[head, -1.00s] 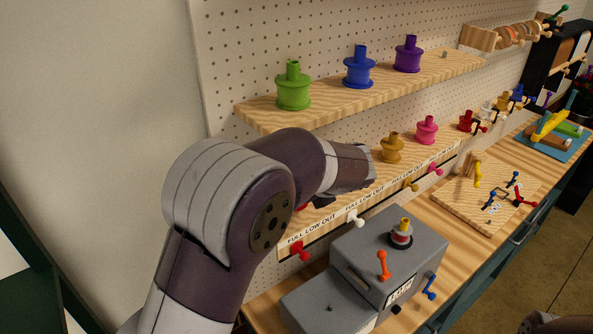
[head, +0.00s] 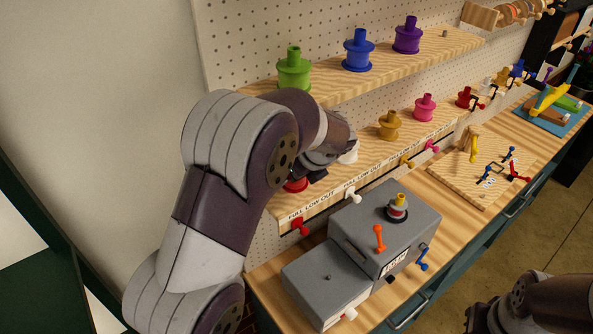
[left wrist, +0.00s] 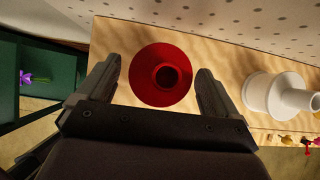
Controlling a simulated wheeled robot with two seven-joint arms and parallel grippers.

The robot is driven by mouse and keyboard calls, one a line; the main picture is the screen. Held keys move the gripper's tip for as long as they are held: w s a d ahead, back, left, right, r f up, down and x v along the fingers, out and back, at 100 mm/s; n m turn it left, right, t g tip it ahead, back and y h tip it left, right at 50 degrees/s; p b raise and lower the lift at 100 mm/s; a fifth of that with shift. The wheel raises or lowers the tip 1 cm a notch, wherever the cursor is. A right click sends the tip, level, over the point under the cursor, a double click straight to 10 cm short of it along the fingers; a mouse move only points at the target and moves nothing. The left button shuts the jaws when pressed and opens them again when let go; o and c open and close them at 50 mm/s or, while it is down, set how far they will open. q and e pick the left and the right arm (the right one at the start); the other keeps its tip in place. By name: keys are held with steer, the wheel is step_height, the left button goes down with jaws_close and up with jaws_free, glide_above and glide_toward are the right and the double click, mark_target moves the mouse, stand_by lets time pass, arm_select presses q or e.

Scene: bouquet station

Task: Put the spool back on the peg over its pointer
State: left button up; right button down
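A red spool (head: 294,187) stands at the near left end of the lower shelf, partly hidden by my left arm. It also shows from above in the left wrist view (left wrist: 160,75). My left gripper (left wrist: 158,82) is open over it, one finger on each side, with visible gaps to the flange. A red pointer (head: 299,226) is on the shelf's front edge below the red spool. A white spool (head: 349,152) stands to its right, and a white pointer (head: 352,195) is on the edge. My right gripper (head: 478,318) is at the bottom right, its fingers unclear.
Green (head: 294,70), blue (head: 358,50) and purple (head: 408,36) spools stand on the upper shelf above my left arm. Yellow (head: 390,125) and pink (head: 425,107) spools stand farther along the lower shelf. A grey machine (head: 360,240) with levers stands in front.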

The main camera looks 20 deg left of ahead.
arm_select(q)
steer(key=shift+r, duration=0.25)
steer(key=shift+b+v, duration=0.4)
steer(key=shift+v, duration=0.75)
steer(key=s+d+b, duration=0.6)
steer(key=d, duration=0.4)
steer(key=shift+s+d+r, duration=0.25)
steer(key=shift+s, duration=0.1)
